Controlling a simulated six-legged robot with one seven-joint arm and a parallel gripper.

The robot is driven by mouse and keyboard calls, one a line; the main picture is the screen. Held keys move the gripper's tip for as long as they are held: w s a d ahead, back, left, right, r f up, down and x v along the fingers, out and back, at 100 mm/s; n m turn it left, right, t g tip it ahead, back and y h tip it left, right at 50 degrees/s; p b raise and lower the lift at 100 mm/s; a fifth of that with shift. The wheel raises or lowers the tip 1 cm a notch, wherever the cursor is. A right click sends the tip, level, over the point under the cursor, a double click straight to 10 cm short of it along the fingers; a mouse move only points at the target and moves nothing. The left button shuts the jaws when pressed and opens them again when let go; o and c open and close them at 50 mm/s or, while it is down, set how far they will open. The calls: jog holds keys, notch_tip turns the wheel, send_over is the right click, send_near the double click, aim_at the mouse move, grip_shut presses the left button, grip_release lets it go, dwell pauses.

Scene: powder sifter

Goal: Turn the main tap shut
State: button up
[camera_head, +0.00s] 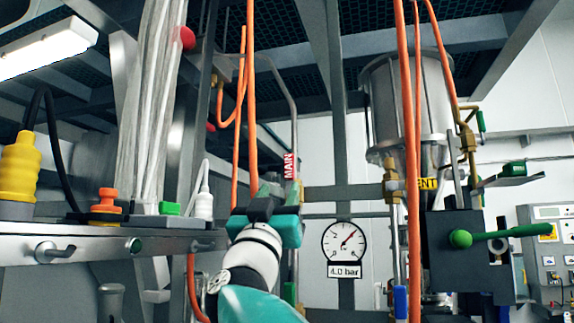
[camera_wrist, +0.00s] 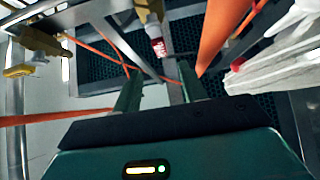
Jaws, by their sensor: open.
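A red tag marked MAIN (camera_head: 290,166) is on a grey pipe just right of my gripper (camera_head: 265,190) in the head view. A red tag with pale lettering (camera_wrist: 159,47) shows beyond my fingers in the wrist view, below a small brass-coloured fitting (camera_wrist: 142,9). I cannot make out the main tap's handle for certain; my gripper and wrist cover part of that area. In the wrist view, my gripper (camera_wrist: 159,90) has its two green fingers apart, with nothing clearly held between them.
A pressure gauge (camera_head: 344,242) marked 4.0 bar hangs right of my wrist. Orange hoses (camera_head: 408,130) run close by, also in the wrist view (camera_wrist: 217,35). A metal rail (camera_head: 100,244) with fittings is at left. A green-handled lever (camera_head: 500,236) is at right.

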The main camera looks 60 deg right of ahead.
aim_at(288, 168)
jog(key=x, duration=1)
jog(key=shift+d+r, duration=0.25)
jog(key=shift+c, duration=0.2)
grip_shut()
